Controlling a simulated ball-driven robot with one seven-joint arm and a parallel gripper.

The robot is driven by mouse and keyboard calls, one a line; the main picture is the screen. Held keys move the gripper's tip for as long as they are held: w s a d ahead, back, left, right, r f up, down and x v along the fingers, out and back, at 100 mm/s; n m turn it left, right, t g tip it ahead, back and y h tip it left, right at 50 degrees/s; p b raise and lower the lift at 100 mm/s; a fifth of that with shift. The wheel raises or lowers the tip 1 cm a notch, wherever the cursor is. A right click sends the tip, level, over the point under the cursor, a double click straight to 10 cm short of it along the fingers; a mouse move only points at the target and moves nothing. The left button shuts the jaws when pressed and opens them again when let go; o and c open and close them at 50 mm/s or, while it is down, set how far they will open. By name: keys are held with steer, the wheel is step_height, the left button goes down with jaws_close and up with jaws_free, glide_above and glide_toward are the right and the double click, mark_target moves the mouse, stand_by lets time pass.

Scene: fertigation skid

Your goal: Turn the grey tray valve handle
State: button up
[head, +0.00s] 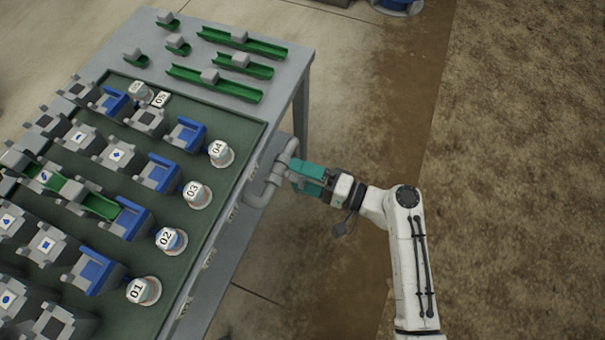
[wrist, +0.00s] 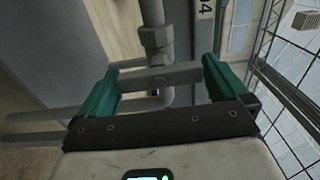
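My gripper (head: 297,171) is at the right side of the tray table, beside the grey pipework (head: 262,196) fixed there. In the wrist view my gripper (wrist: 160,68) has its two teal fingers wide apart. A grey vertical pipe with a hex-shaped fitting (wrist: 156,38) comes down between them. A grey bar (wrist: 150,80), which looks like the valve handle, lies crosswise between the fingers. I cannot tell whether the fingers touch its ends. In the head view my fingers hide this part.
The green tray (head: 250,135) on the grey table holds numbered white caps, such as 04 (head: 221,153), and blue-and-grey blocks. Green channels (head: 215,83) lie at the table's far end. Bare ground (head: 500,200) is clear to the right.

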steer(key=v, duration=1.1)
steer(key=shift+a+r, duration=0.1)
stand_by(0.5)
steer(key=s+d+r+n+g+h+p, duration=0.1)
steer(key=s+d+n+g+h+p, duration=0.35)
steer(key=s+d+h+p, duration=0.5)
steer(key=s+d+r+m+h+p, duration=0.1)
steer(key=s+d+r+h, duration=0.6)
steer(key=d+r, duration=0.1)
steer(key=shift+s+d+g+h, duration=0.15)
steer(key=shift+d+g+h, duration=0.15)
steer(key=shift+g+h, duration=0.05)
